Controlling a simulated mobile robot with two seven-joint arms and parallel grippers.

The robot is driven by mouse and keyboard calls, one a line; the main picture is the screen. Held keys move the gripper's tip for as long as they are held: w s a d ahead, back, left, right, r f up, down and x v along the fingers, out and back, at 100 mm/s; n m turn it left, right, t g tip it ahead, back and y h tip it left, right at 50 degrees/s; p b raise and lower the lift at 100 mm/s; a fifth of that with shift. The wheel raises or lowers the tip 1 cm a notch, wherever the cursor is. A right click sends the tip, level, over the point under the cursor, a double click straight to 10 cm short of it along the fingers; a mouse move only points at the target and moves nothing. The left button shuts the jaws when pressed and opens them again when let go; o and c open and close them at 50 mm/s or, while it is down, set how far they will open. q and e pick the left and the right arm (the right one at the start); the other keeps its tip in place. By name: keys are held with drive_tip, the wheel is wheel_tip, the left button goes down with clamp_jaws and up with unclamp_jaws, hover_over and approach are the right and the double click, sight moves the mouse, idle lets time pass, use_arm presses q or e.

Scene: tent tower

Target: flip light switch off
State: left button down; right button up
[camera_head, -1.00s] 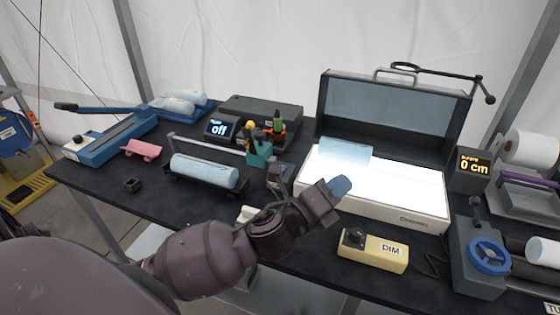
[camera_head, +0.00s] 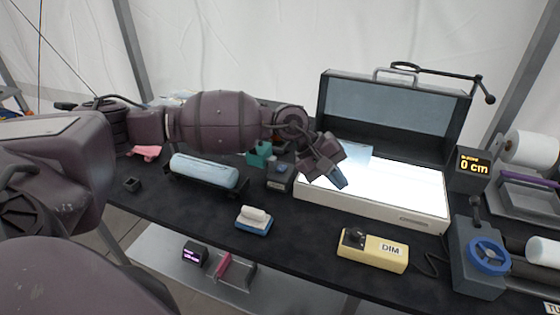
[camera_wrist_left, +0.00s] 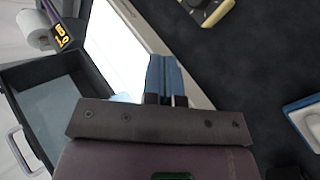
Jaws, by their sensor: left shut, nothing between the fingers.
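The cream light box (camera_head: 418,222) stands open with its panel (camera_head: 390,190) glowing white. The yellow box labelled DIM (camera_head: 372,259), with a black knob or switch (camera_head: 354,238), lies on the table in front of it. Its edge also shows at the top of the left wrist view (camera_wrist_left: 216,12). My left gripper (camera_head: 338,178) reaches in from the left with blue fingertips pointing down over the left part of the light box. Its fingers (camera_wrist_left: 164,78) are together and empty, apart from the DIM box. My right gripper is not in view.
A blue-and-white block (camera_head: 254,220) lies near the table's front edge. A pale blue roll (camera_head: 204,170) sits in a black cradle. A device with a blue handwheel (camera_head: 488,256) stands at right. Bare black table lies left of the DIM box.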

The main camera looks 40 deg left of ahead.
use_arm(q)
drive_tip(key=w+a+r+m+y, duration=0.2)
drive_tip(key=a+r+y, duration=0.1)
drive_tip(key=a, duration=0.6)
drive_tip(key=w+a+r+m+y, duration=0.2)
drive_tip(key=a+y, duration=0.4)
drive_tip(key=a, duration=0.4)
drive_tip(key=shift+w+r+m, duration=0.25)
drive_tip(key=shift+r+m, duration=0.05)
drive_tip(key=shift+r, duration=0.3)
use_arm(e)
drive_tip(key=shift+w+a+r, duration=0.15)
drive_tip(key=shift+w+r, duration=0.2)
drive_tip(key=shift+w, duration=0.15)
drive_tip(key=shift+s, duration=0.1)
